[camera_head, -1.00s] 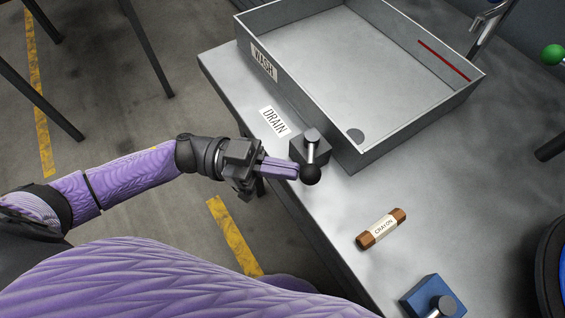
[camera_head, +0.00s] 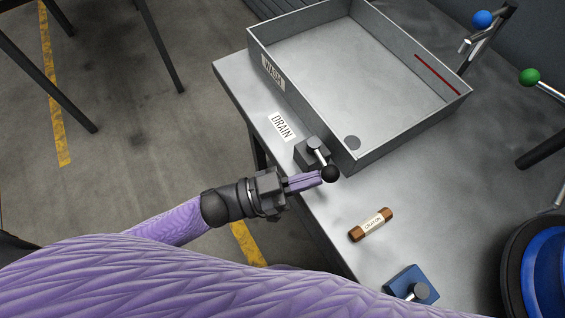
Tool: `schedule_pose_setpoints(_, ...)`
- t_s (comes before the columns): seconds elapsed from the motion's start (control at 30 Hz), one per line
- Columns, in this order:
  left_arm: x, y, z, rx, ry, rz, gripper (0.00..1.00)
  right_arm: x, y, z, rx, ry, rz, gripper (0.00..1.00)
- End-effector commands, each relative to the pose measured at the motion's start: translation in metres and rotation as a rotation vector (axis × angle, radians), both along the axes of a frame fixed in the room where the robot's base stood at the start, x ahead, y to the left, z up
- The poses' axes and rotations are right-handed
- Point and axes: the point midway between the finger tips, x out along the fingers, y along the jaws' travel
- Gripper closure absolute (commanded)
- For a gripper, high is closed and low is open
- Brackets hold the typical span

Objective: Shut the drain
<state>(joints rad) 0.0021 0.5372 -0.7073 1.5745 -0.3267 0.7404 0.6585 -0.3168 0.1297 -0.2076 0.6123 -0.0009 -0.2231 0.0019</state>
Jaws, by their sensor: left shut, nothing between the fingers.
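The drain lever has a dark block base (camera_head: 309,153) beside the wash tray, with a short metal arm ending in a black ball knob (camera_head: 330,174). The knob points toward the front and slightly right. A white DRAIN label (camera_head: 282,127) lies on the bench behind the lever. My right gripper is not in view.
A blue block with a metal knob (camera_head: 411,284) is nearer the front edge. Blue (camera_head: 482,19) and green (camera_head: 529,77) ball-ended levers stand at the right.

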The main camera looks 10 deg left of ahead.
Motion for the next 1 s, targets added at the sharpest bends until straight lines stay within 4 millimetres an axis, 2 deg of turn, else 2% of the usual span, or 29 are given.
schedule_pose_setpoints(0.2,0.0004,-0.0054,0.0000,0.000,0.000,0.009,1.00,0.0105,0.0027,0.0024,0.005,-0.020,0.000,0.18)
schedule_pose_setpoints(1.0,0.0003,-0.0053,-0.0039,0.001,0.000,0.008,1.00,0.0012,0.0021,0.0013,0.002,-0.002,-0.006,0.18)
